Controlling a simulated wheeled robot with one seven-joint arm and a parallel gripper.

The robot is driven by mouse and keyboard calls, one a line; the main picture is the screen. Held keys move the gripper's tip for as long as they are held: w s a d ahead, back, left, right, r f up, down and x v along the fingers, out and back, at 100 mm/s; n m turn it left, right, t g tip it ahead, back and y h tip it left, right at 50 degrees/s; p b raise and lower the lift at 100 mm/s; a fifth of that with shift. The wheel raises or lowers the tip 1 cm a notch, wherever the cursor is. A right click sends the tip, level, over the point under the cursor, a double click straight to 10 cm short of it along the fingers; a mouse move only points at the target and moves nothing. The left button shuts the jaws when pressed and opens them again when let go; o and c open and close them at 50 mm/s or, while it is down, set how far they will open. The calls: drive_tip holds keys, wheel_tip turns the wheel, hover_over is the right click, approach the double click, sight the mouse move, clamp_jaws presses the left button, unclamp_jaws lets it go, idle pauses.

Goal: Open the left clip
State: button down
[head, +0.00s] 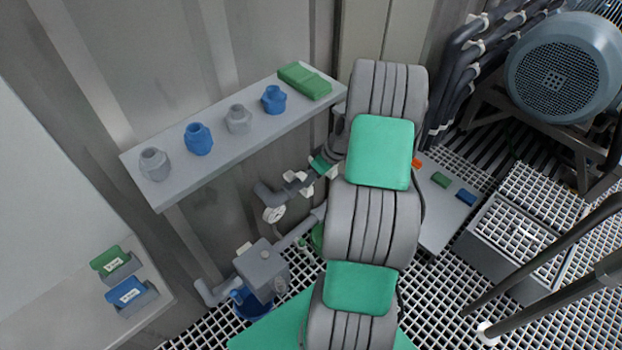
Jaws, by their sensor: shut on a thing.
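My own grey ribbed arm with green covers runs up the middle of the head view and hides what lies behind it. I cannot make out my gripper or its fingertips. To the left of the arm, grey pipework carries a round white gauge (274,214) and small white fittings (297,181). A small green part (320,165) sits at the upper end of this pipework, partly beside the arm. I cannot tell which of these, if any, is the left clip, or whether a clip is open or shut.
A wall shelf (180,188) holds grey and blue fittings and a green block (304,81). At lower left, a ledge carries a green-carded holder (112,262) and a blue-carded holder (130,294). A large motor (563,80) and a grating-topped box (520,240) stand on the right.

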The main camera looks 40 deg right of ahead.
drive_tip(key=shift+a, duration=0.3)
